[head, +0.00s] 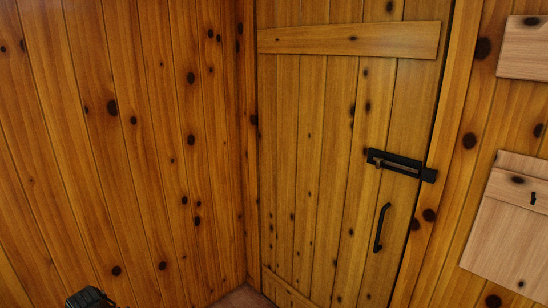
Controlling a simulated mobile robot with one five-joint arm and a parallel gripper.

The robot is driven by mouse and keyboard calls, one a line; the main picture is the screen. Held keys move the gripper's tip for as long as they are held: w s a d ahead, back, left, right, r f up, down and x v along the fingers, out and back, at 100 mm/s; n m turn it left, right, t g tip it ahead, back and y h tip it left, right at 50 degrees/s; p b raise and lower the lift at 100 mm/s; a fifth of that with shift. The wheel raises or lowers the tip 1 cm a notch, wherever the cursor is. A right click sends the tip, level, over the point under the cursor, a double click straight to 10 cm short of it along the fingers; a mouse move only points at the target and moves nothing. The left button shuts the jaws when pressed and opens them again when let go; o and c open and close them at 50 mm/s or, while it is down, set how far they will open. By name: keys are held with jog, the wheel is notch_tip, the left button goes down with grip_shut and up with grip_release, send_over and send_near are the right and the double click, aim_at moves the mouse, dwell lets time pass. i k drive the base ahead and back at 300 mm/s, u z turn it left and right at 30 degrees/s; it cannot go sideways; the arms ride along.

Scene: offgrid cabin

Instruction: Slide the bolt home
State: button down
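A plank door (335,120) stands shut in its frame in the head view. A black slide bolt (395,161) is mounted on it near its right edge, with a small knob hanging at the left part of its slot. A black keeper (429,175) sits just right of the bolt at the door's edge. I cannot tell whether the rod's tip is inside the keeper. My gripper (90,297) shows only as a dark shape cut off at the bottom left, far from the bolt. Its fingers cannot be made out.
A black pull handle (381,228) is on the door below the bolt. Pale wooden boards (508,225) hang on the wall at the right, one with a small dark hook. A knotty plank wall (120,130) fills the left. The space before the door looks clear.

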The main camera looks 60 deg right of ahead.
aim_at(380, 163)
jog(key=z, duration=1.1)
jog(key=k, duration=0.8)
jog(key=u, duration=0.55)
jog(key=i, duration=1)
